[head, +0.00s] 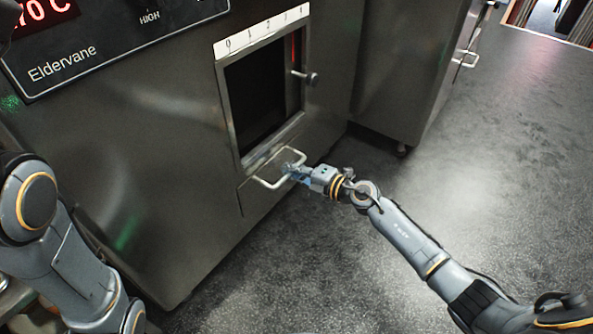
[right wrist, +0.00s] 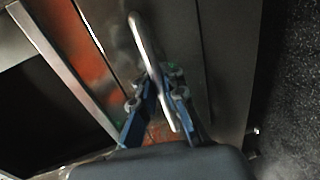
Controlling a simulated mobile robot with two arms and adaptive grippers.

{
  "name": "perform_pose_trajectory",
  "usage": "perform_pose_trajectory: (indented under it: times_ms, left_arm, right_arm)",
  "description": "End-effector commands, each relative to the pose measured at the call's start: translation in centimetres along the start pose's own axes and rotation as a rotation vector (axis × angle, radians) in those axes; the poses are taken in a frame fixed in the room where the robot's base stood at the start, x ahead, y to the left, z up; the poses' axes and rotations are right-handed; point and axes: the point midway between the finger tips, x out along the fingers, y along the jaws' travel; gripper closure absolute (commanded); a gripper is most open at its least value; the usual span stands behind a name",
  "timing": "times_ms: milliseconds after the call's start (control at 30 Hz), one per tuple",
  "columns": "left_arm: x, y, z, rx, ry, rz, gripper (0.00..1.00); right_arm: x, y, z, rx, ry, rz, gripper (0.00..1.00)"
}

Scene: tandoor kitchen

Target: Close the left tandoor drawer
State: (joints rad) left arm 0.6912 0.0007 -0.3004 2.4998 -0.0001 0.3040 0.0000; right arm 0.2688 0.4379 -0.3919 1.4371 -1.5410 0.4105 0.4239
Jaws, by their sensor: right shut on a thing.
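The tandoor drawer front (head: 255,196) is a low steel panel under the dark framed opening. It looks nearly flush with the oven face; I cannot tell whether a small gap is left. Its pale bar handle (head: 268,185) sticks out from the panel. My right gripper (head: 291,172) is shut on the right part of this handle. In the right wrist view the handle (right wrist: 145,45) runs between the blue fingers of the right gripper (right wrist: 163,95). My left arm shows at the left edge of the head view, but its gripper is out of view.
The steel oven (head: 130,150) carries a control panel (head: 100,45) marked Eldervane. A knob (head: 311,78) sticks out beside the dark opening (head: 260,95). Another steel cabinet (head: 405,70) stands at the back right. The grey floor (head: 500,150) at right is clear.

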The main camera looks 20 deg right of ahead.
Motion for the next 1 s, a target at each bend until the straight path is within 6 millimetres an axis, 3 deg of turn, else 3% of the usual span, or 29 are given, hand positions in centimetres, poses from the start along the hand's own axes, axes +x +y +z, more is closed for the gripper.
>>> perform_pose_trajectory:
  times_ms: [133,200,300,667,767,1000]
  left_arm:
    - [-0.2,0.0,0.1,0.0,-0.005,-0.001,0.6]
    - [-0.2,0.0,0.1,0.0,-0.006,-0.002,0.6]
    - [-0.2,0.0,0.1,0.0,-0.006,-0.002,0.6]
    - [0.0,0.0,0.0,0.002,0.003,0.0,0.6]
    - [0.0,0.0,0.0,0.001,0.002,0.0,0.6]
    - [0.0,0.0,0.0,0.001,0.001,0.0,0.6]
  right_arm:
    - [0.0,0.1,0.1,-0.001,-0.002,0.003,1.0]
    - [0.0,0.1,0.1,-0.001,-0.003,0.003,0.82]
    - [0.0,0.1,0.1,-0.001,-0.002,0.003,0.67]
    - [-0.6,0.0,0.1,-0.001,-0.002,0.001,0.67]
    - [-1.9,-0.1,0.1,-0.001,-0.003,0.0,0.67]
    - [-7.0,-0.2,0.0,-0.002,0.0,-0.003,0.67]
